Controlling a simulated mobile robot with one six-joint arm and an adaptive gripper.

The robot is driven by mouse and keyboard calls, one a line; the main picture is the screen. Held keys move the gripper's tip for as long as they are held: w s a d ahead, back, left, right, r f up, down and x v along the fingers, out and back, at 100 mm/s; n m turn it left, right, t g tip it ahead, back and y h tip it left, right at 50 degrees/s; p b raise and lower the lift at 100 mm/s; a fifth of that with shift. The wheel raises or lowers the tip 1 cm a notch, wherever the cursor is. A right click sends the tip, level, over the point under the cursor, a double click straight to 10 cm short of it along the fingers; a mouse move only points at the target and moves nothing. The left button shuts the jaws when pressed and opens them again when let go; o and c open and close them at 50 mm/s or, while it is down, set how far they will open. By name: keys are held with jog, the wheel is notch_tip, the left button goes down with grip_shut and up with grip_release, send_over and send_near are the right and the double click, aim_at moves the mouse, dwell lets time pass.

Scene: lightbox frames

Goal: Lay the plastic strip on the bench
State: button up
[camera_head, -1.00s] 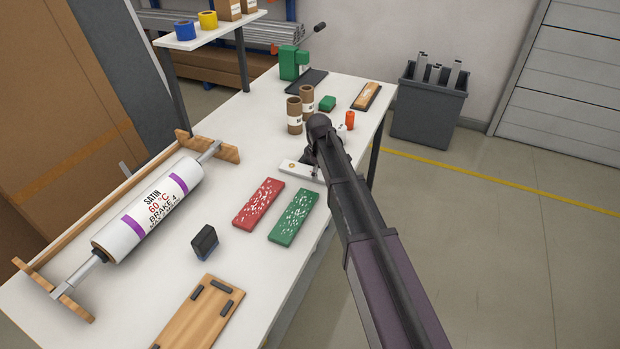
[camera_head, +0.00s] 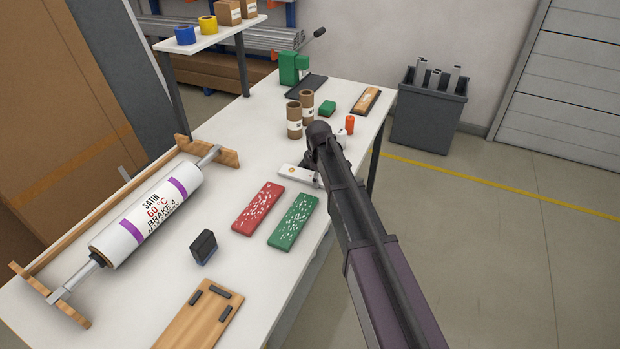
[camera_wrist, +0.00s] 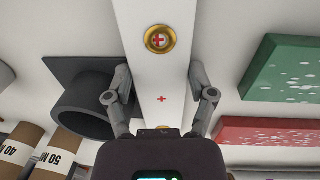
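The plastic strip (camera_head: 291,172) is white, with a gold-ringed hole near its visible end. It lies roughly level over the bench (camera_head: 178,268), beyond the red and green blocks. My gripper (camera_wrist: 160,78) has one finger against each long edge of the strip, and the strip (camera_wrist: 163,75) runs up the middle of the wrist view with small red crosses on it. In the head view my arm hides the strip's right end and most of the gripper. I cannot tell whether the strip touches the bench top.
A dark tube on a flat base (camera_wrist: 88,103) stands close to the left finger. Cardboard rolls (camera_head: 294,120), an orange bottle (camera_head: 350,124), a red block (camera_head: 258,208) and a green block (camera_head: 293,222) are nearby. A large roller (camera_head: 148,222) occupies the left.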

aim_at(320, 179)
jog(key=c, duration=0.4)
jog(key=shift+r, duration=0.2)
notch_tip(320, 179, up, 3)
jog(key=p, duration=0.3)
jog(key=shift+s+r+p, duration=0.1)
jog(key=shift+r+p, duration=0.25)
jog(key=shift+p, duration=0.2)
jog(key=s+d, duration=0.2)
jog(key=s, duration=0.5)
jog(key=s+d, duration=0.3)
jog(key=s, duration=0.4)
jog(key=shift+s+d+r+p, duration=0.3)
jog(key=shift+s+r+p, duration=0.1)
jog(key=shift+r+p, duration=0.05)
